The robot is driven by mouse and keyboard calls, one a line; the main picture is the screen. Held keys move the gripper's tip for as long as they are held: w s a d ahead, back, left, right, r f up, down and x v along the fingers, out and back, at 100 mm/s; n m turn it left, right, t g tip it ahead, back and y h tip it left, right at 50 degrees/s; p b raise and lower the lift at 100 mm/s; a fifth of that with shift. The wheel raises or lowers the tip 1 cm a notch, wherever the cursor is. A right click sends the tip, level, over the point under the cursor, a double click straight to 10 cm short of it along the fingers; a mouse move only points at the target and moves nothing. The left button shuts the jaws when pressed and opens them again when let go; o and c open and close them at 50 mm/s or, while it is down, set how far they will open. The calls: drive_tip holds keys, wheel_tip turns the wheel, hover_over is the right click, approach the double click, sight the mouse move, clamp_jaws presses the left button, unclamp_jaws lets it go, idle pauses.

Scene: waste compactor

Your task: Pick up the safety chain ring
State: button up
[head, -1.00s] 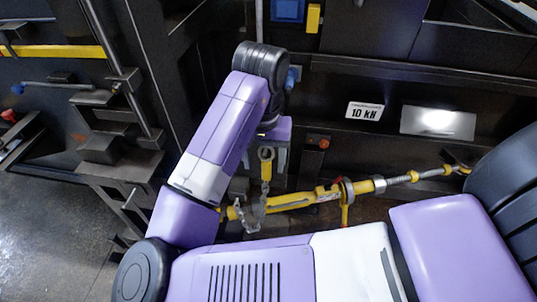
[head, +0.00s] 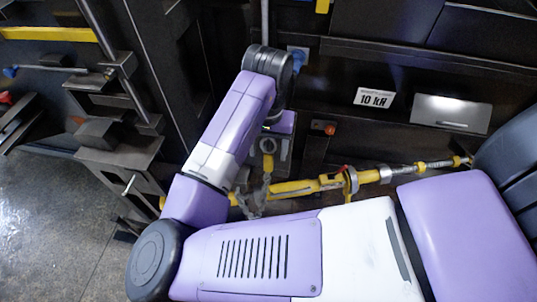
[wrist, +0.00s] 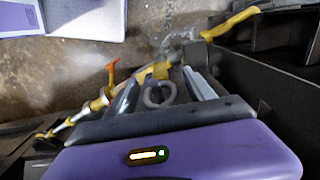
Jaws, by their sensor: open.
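The safety chain ring (wrist: 160,95) is a grey loop between the two fingers of my gripper (wrist: 162,82) in the wrist view. The fingers are open, one on each side of it, and I cannot tell whether either touches it. In the head view my gripper (head: 277,146) points down at the dark machine front, and the ring (head: 267,145) shows small beside its fingers. A yellow piece (head: 267,163) and a grey chain (head: 252,200) hang below the ring. Part of the ring is hidden by the gripper.
A yellow ratchet binder bar (head: 300,187) runs across the machine front behind my arm, with a threaded rod at right. A red-orange knob (head: 324,128) and the 10 kN label (head: 375,97) are above it. Dark brackets and rods stand at left; open floor (head: 50,220) lies lower left.

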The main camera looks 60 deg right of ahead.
drive_tip(key=shift+f, duration=1.15)
clamp_jaws()
drive_tip(key=shift+r, duration=0.2)
drive_tip(key=shift+r, duration=0.65)
drive_tip(key=shift+a+r+b, duration=0.3)
drive_tip(key=shift+r+b, duration=0.3)
drive_tip(key=shift+r, duration=0.3)
drive_tip(key=s+a+b, duration=0.2)
drive_tip(key=s+a, duration=0.1)
drive_tip(key=a, duration=0.5)
drive_tip(key=s+a+b, duration=0.2)
drive_tip(key=s+a, duration=0.1)
drive_tip(key=a, duration=0.5)
drive_tip(key=shift+a+b, duration=0.15)
drive_tip(key=shift+b, duration=0.25)
